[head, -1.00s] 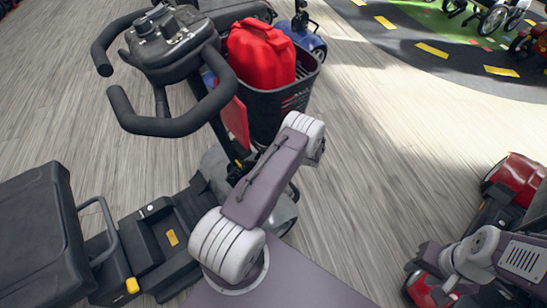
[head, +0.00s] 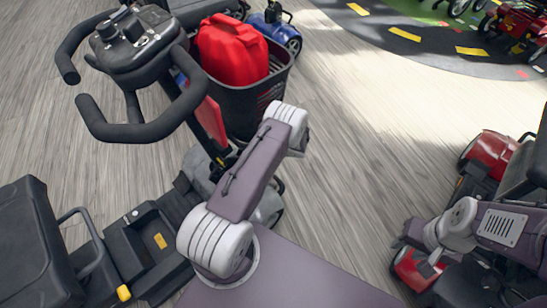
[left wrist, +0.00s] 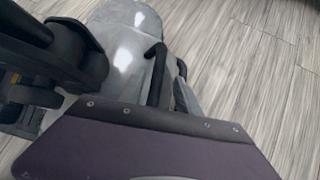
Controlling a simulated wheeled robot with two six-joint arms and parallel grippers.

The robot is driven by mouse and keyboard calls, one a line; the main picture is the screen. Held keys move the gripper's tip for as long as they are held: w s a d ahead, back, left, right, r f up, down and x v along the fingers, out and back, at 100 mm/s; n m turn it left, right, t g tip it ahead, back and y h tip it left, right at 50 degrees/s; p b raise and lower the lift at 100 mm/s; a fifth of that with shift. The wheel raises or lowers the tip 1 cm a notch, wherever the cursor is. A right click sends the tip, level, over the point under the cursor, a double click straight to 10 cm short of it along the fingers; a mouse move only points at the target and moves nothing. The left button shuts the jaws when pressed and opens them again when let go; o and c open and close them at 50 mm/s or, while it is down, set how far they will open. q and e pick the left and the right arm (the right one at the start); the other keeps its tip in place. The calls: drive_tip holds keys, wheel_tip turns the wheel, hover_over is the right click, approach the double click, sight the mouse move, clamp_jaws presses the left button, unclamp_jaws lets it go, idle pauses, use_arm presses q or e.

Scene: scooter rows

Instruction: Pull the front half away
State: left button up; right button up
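A black scooter stands at the left in the head view. Its front half carries a tiller with looped handlebars (head: 130,45) and a basket (head: 262,92) holding a red fuel can (head: 232,50). Its rear deck (head: 150,240) and black seat (head: 38,245) lie lower left. I cannot tell whether the halves are joined. My left arm reaches over the scooter's front; its gripper is hidden in the head view. In the left wrist view, a grey rounded body panel (left wrist: 122,50) and black tiller parts (left wrist: 55,60) are close ahead. My right gripper (head: 432,266) is lower right, near a red scooter; its opening is unclear.
Red scooters (head: 490,155) stand close at the right. A blue scooter (head: 275,30) is behind the basket. A dark road mat (head: 410,45) with yellow dashes lies at the back right. The wooden floor (head: 350,160) between the black scooter and the red ones is clear.

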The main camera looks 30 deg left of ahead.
use_arm(q)
drive_tip(key=p+v, duration=0.1)
drive_tip(key=v, duration=0.3)
drive_tip(key=shift+d+r+p, duration=0.15)
drive_tip(key=shift+p, duration=0.25)
drive_tip(key=s+d+p, duration=0.1)
drive_tip(key=d+p, duration=0.1)
drive_tip(key=d, duration=0.9)
drive_tip(key=shift+s+f, duration=0.2)
drive_tip(key=shift+f, duration=0.15)
